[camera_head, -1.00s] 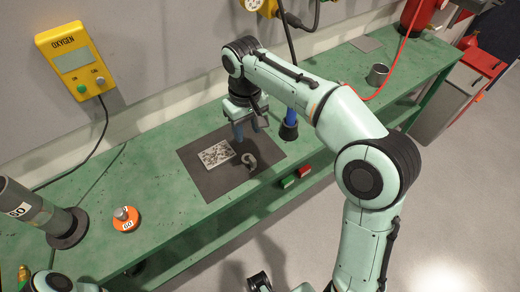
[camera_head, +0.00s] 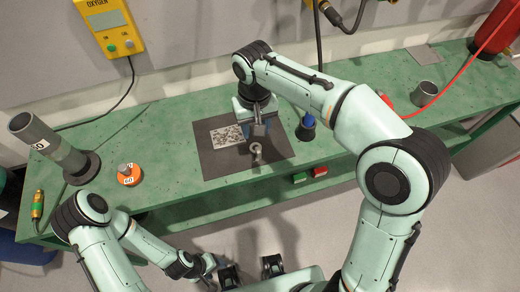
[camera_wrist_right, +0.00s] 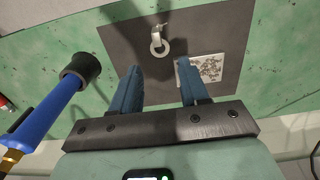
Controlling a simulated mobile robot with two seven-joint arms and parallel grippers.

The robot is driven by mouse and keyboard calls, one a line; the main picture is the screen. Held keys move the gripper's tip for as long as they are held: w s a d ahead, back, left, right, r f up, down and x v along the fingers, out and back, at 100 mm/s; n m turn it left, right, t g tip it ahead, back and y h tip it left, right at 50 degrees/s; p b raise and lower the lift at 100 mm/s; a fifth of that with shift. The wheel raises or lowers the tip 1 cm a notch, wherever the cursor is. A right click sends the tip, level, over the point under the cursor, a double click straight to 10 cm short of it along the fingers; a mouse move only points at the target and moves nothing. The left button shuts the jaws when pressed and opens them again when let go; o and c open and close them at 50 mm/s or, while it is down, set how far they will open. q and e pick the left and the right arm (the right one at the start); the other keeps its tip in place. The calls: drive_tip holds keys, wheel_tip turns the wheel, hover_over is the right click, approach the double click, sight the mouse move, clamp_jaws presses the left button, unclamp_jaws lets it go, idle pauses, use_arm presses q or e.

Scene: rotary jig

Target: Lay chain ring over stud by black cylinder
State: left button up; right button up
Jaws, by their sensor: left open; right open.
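The chain ring (camera_head: 256,150), a small grey metal piece with a round loop, lies on the dark mat (camera_head: 215,172). It also shows in the right wrist view (camera_wrist_right: 157,44). My right gripper (camera_head: 258,128) hangs over the mat beside the ring, its blue fingers (camera_wrist_right: 160,75) open and empty. An orange disc with a short grey stud (camera_head: 125,168) on top, marked 60, stands right of the dark cylinder (camera_head: 60,148) on its round flange. My left gripper (camera_head: 206,265) is low in front of the bench, apart from these things; its fingertips are hard to make out.
A speckled plate (camera_head: 227,136) lies on the mat near the ring. A metal cup (camera_head: 424,94) stands farther right. Green bench top (camera_head: 170,135) is clear between disc and mat.

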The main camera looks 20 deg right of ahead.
hover_over(257, 148)
wheel_tip(257, 148, down, 5)
drive_tip(key=shift+a+r, duration=0.1)
drive_tip(key=shift+r, duration=0.05)
drive_tip(key=shift+w+d+f+b, duration=0.1)
drive_tip(key=shift+f+b, duration=0.15)
drive_tip(key=shift+f, duration=1.2)
drive_tip(key=shift+d+f+b, duration=0.1)
drive_tip(key=shift+f+b, duration=0.15)
drive_tip(key=shift+f, duration=1.2)
clamp_jaws()
